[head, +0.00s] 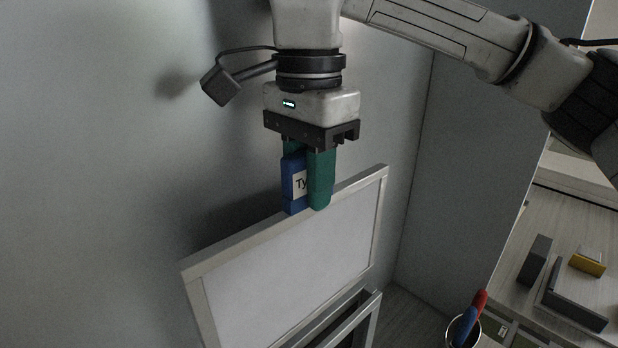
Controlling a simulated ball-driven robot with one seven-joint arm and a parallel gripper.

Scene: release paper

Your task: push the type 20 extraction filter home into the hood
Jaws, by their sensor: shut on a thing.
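The extraction filter (300,265) is a pale flat panel in a light metal frame, standing on edge and tilted in the picture. A blue tab (290,183) with a white label rises from its top edge; only "Ty" is readable. My gripper (306,200) points down with its green fingers shut on the blue tab; the near finger hides part of the label. Below the filter, a metal frame around a dark opening (352,334), perhaps part of the hood, is cut off by the bottom edge. I cannot tell how far the filter sits in it.
A grey wall (110,130) stands close behind the filter, and a grey panel (460,130) to its right. At lower right, a cup (462,330) holds red and blue handles. Dark blocks (535,262) and a yellow block (588,262) lie on a pale wooden surface (560,225).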

